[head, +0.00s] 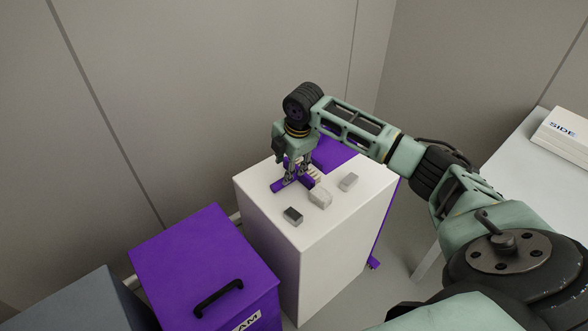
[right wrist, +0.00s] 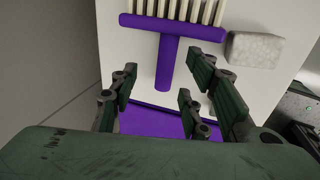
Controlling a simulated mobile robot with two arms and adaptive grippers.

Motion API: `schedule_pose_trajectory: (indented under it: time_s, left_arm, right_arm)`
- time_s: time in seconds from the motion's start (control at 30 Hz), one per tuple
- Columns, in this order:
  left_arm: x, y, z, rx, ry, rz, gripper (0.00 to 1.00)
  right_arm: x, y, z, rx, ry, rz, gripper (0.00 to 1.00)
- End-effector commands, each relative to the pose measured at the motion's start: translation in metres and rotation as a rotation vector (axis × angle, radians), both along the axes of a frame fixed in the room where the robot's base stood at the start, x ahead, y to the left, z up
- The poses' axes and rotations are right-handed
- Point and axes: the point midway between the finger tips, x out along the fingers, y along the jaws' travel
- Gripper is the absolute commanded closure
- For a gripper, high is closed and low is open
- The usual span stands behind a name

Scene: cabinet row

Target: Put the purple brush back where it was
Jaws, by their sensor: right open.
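The purple brush (head: 278,187) lies flat on the top of a white cabinet (head: 265,225). In the right wrist view the brush (right wrist: 168,62) is T-shaped, with a purple bar, pale bristles at the top of the picture and a handle pointing down the picture. My right gripper (head: 296,178) points down over the brush and hides part of it in the head view. In the right wrist view its open fingers (right wrist: 163,80) stand on either side of the handle, with gaps. Whether they are level with the handle I cannot tell. My left gripper is out of view.
A purple box (head: 180,265) with a black handle stands at front left. A white box (head: 565,132) marked SIDE lies on a table at right.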

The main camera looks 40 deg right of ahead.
Motion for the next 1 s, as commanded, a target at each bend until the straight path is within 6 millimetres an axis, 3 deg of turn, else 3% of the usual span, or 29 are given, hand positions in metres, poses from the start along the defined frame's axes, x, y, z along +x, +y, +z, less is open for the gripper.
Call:
schedule_pose_trajectory:
  time_s: [0.3, 0.5, 0.73, 1.0]
  left_arm:
    - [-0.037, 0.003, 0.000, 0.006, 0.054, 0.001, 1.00]
    - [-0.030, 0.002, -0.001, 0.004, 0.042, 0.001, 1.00]
    - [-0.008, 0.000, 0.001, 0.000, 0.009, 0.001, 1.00]
    - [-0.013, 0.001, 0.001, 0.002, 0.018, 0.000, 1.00]
  right_arm:
    - [0.003, 0.005, -0.043, 0.000, 0.003, -0.001, 0.57]
    - [0.009, 0.005, -0.062, 0.000, 0.000, 0.000, 0.57]
    - [0.009, 0.004, -0.063, -0.001, -0.001, 0.000, 0.57]
    - [0.009, 0.004, -0.062, -0.001, -0.001, 0.000, 0.81]
